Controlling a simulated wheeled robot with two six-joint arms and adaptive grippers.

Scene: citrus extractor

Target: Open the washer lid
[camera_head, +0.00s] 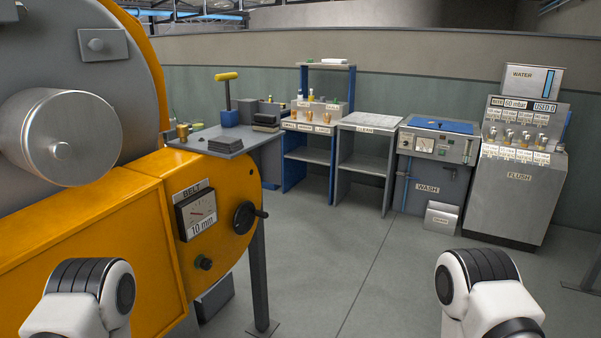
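The washer (428,182) is a grey cabinet labelled WASH, standing against the back wall right of centre. Its blue lid (440,126) lies flat on top and looks closed. The washer's front panel (432,147) has a round gauge and small controls. It is well beyond my arms, across the floor. My two arms show only as white and black links at the bottom left and bottom right edges. Neither gripper is in the picture.
A large orange machine with a BELT gauge (197,211) and a black handwheel (245,217) fills the left. A grey side table (226,144) juts from it on a leg. The FLUSH cabinet (518,195) stands right of the washer, and a CLEAN bench (371,122) left. The floor (350,265) between is clear.

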